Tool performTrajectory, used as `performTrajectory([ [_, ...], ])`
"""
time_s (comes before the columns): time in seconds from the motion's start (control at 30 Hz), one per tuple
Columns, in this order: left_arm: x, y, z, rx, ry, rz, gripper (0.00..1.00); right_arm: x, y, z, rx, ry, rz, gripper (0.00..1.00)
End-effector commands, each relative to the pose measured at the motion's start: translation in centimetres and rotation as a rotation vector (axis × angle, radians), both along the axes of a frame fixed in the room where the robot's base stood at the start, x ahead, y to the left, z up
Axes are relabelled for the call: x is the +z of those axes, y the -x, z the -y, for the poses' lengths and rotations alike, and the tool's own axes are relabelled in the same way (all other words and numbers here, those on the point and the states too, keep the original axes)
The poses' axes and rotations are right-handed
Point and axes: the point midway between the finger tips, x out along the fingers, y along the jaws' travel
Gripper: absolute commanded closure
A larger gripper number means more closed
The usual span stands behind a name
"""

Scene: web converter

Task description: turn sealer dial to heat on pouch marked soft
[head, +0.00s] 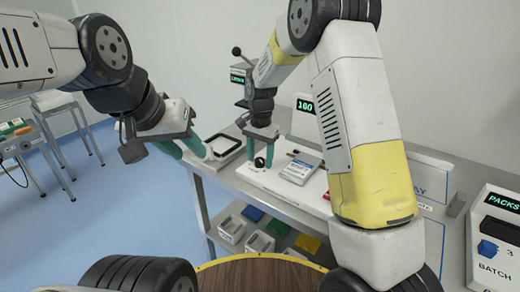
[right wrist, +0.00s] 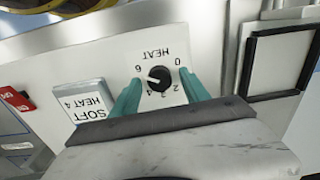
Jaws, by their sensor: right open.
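The heat dial is a black knob (right wrist: 159,77) with a white mark on a white panel printed HEAT and numbers, upside down in the right wrist view. Its mark points leftward there; the exact number is unclear. My right gripper (right wrist: 159,96) is open, its teal fingers on either side of the dial; I cannot tell if they touch it. In the head view the right gripper (head: 260,151) points down over the dial (head: 260,162). The pouch (right wrist: 85,100) reads SOFT HEAT 4 and lies beside the dial, also in the head view (head: 299,170). My left gripper (head: 182,148) is open and empty.
A dark-framed tray (head: 222,150) lies at the bench's left end. A green-lit display (head: 304,104) stands behind. Several bins (head: 232,226) sit on the lower shelf. A PACKS counter (head: 495,225) stands at right.

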Motion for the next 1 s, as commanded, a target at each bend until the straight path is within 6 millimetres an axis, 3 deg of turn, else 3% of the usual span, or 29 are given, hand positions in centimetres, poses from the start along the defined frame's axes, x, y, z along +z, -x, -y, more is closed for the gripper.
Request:
performTrajectory([
  [0.07,0.00,0.00,0.00,0.000,0.000,0.000,0.64,0.02,0.00,0.00,0.000,0.000,0.000,0.48],
  [0.33,0.00,0.00,0.00,0.000,0.000,0.000,0.64,0.05,0.00,0.00,0.000,0.000,0.000,1.00],
  [0.67,0.00,0.00,0.00,0.000,0.000,0.000,0.64,0.07,-0.02,0.01,0.035,-0.001,0.000,1.00],
  [1.0,0.00,0.00,0.00,0.000,0.000,0.000,0.64,0.08,-0.05,-0.02,0.252,-0.001,0.001,1.00],
])
